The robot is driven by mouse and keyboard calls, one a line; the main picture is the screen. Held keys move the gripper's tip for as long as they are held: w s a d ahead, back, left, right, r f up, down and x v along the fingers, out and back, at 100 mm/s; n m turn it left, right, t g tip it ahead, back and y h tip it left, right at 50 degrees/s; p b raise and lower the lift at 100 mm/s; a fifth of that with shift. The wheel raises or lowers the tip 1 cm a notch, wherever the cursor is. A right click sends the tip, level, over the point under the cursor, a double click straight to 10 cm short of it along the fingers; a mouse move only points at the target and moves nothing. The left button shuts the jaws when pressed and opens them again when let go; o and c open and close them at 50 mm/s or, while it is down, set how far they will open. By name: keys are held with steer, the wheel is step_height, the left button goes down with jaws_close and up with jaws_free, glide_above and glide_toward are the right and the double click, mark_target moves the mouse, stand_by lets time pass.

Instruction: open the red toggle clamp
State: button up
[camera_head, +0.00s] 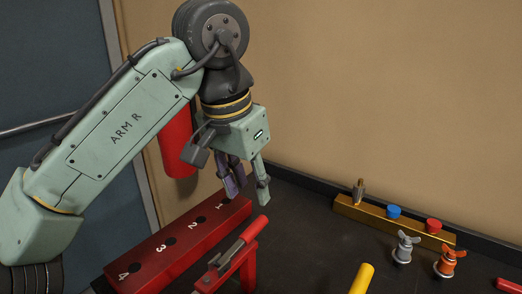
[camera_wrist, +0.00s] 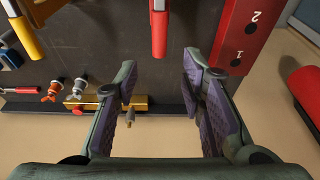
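The red toggle clamp (camera_head: 247,241) stands on the dark bench in front of the red numbered block, its red-gripped handle slanting up to the right in the head view. In the wrist view its red handle (camera_wrist: 159,33) hangs from the top edge, ahead of the gap between my fingers. My gripper (camera_head: 248,192) points down above and behind the handle's tip, near hole 1 of the block. It also shows in the wrist view (camera_wrist: 160,75), with the fingers wide apart and nothing between them. The clamp's base is partly cut off by the head view's lower edge.
The red block (camera_head: 183,244) with numbered holes lies left of the clamp. A yellow handle (camera_head: 362,278) and another red handle (camera_head: 508,286) stand to the right. A brass-coloured bar (camera_head: 375,215) with knobs and wing-nut fittings (camera_head: 404,248) are near the back wall. A red cylinder (camera_head: 177,145) is behind my arm.

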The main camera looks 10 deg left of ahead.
mark_target(257, 222)
steer(key=shift+s+f+b, duration=0.1)
steer(key=shift+f+b, duration=0.6)
steer(key=b+x, duration=0.6)
steer(key=x, duration=0.2)
steer(key=shift+w+d+f, duration=0.1)
steer(key=shift+w+f, duration=0.1)
steer(key=shift+c, duration=0.4)
jaws_close()
